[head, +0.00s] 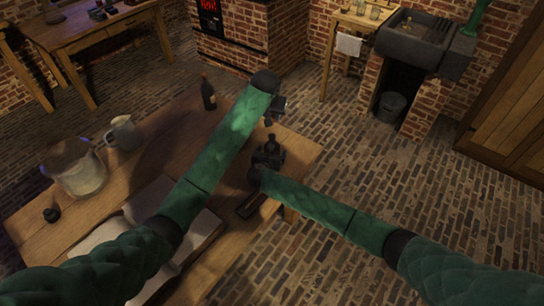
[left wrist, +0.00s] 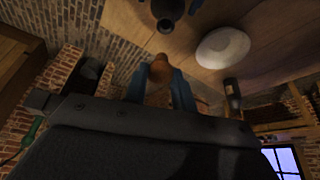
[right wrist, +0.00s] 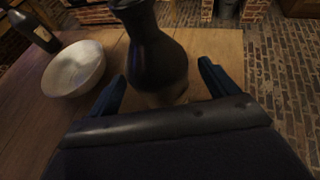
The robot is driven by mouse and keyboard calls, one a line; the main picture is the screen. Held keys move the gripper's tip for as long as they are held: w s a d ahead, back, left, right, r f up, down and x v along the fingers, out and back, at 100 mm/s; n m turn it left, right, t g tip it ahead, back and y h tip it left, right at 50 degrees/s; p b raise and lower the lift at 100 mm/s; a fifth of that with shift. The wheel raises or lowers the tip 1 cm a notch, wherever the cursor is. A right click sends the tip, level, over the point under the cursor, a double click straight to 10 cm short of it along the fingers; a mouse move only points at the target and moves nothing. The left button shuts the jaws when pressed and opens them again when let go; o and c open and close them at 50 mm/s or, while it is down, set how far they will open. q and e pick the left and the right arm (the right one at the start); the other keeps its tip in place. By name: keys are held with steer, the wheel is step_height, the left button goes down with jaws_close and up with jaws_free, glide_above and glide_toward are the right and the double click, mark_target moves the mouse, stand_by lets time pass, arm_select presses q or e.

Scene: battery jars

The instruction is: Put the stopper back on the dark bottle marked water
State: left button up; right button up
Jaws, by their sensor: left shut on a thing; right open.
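The dark bottle (right wrist: 155,50) stands upright on the wooden table, between the open fingers of my right gripper (right wrist: 160,88) in the right wrist view. No marking on it can be read. In the head view the dark bottle (head: 271,145) is small, beside the end of my right arm. My left gripper (left wrist: 161,88) is shut on a brown stopper (left wrist: 158,73). It holds the stopper up, apart from the bottle, whose dark neck (left wrist: 165,22) shows at the top of the left wrist view. In the head view my left gripper (head: 272,112) is above and beyond the bottle.
A pale bowl (right wrist: 74,68) and a wine bottle (right wrist: 35,31) stand near the dark bottle.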

steer(key=shift+x, duration=1.75)
steer(key=c, duration=1.5)
arm_select(q)
glide_above(271, 137)
steer(key=shift+d+f, duration=0.15)
steer(key=shift+f, duration=2.3)
arm_select(e)
steer(key=shift+o, duration=0.2)
arm_select(q)
steer(key=shift+f, duration=0.1)
steer(key=shift+f, duration=0.8)
steer(key=shift+f, duration=0.65)
steer(key=o, duration=1)
